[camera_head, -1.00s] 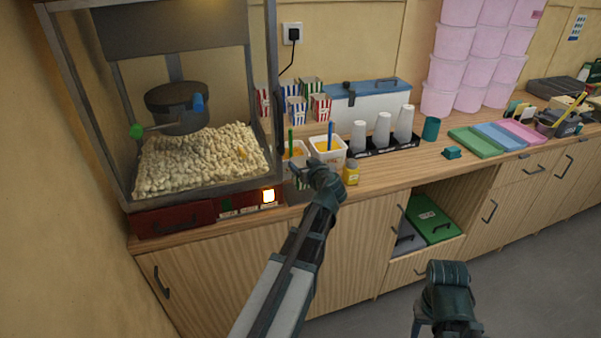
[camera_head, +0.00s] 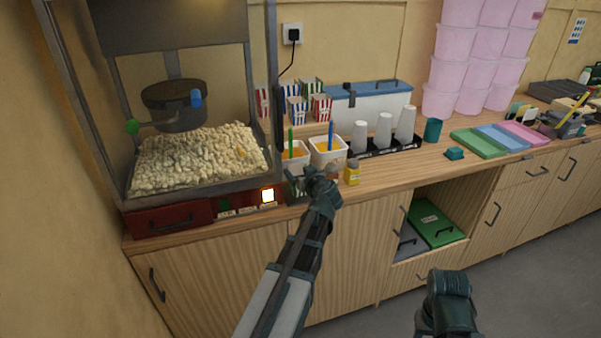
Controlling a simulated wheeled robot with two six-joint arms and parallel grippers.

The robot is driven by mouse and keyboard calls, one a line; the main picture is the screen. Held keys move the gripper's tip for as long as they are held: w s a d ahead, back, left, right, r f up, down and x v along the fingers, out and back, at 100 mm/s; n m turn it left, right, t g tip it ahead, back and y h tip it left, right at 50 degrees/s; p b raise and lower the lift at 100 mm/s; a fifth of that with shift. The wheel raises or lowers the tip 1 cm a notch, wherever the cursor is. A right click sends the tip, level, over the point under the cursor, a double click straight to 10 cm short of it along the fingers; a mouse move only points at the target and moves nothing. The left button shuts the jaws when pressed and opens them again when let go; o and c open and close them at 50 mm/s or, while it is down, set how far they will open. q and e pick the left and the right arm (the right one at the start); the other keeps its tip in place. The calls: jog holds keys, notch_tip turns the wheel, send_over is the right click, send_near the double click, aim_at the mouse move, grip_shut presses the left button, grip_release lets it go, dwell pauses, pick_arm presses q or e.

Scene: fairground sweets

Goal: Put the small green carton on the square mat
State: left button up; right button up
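A green-and-white striped carton (camera_head: 312,88) stands upright in the back row of a group of striped cartons, behind the tubs. My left gripper (camera_head: 299,183) is over the counter's front edge, just in front of the white tubs and well short of that carton. Its fingers are small and partly hidden by the wrist, so I cannot tell whether they are open or hold anything. A dark patch lies by the fingers; I cannot make out whether it is the square mat. My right arm (camera_head: 449,304) is low in front of the cabinets; its fingertips are not visible.
Two white tubs (camera_head: 327,152) with upright handles and a yellow shaker (camera_head: 351,172) stand close to my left gripper. The popcorn machine (camera_head: 170,219) is on the left. A black cup rack (camera_head: 382,148) and colored trays (camera_head: 479,143) are to the right. Some counter before the trays is clear.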

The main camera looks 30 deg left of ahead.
pick_arm(q)
jog(key=shift+o, duration=0.2)
jog(key=shift+r, duration=0.1)
jog(key=shift+r, duration=0.2)
jog(key=p+v, duration=0.3)
jog(key=v, duration=0.9)
jog(key=shift+p, duration=0.4)
jog(key=shift+f, duration=0.15)
jog(key=s+d+f+m+g+h, duration=0.3)
jog(key=s+d+f+m, duration=0.1)
jog(key=d, duration=0.5)
jog(key=s+d+f+m+g+h, duration=0.3)
jog(key=s+d+f+m, duration=0.2)
jog(key=s+d, duration=0.3)
jog(key=s+d+f+m+g+h, duration=0.3)
jog(key=s+d+f, duration=0.3)
jog(key=d, duration=0.5)
jog(key=shift+s+d+f+m+g+h, duration=0.15)
jog(key=shift+s+d+m+g+h, duration=0.35)
jog(key=shift+m, duration=0.4)
jog(key=shift+a, duration=0.15)
jog(key=shift+c, duration=0.2)
